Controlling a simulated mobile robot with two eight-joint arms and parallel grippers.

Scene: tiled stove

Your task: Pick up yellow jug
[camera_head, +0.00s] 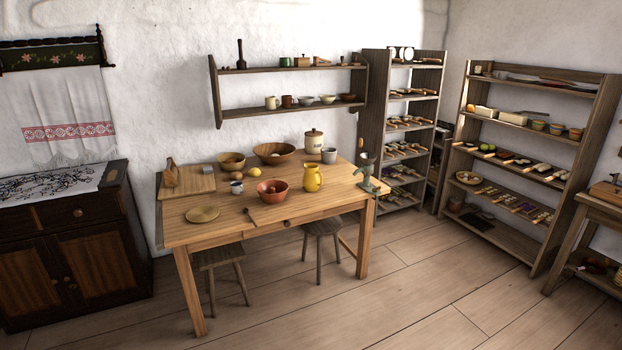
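The yellow jug (312,179) stands upright on the wooden table (225,228), right of the middle of the tabletop. It is to the right of a reddish-brown bowl (272,191) and a little apart from it. Nothing hides the jug from this camera. Neither of my grippers shows in the head view.
A green metal grinder (368,174) is at the table's right edge. Two stools (322,229) (222,258) stand at the table's front. The floor (400,300) in front is clear.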

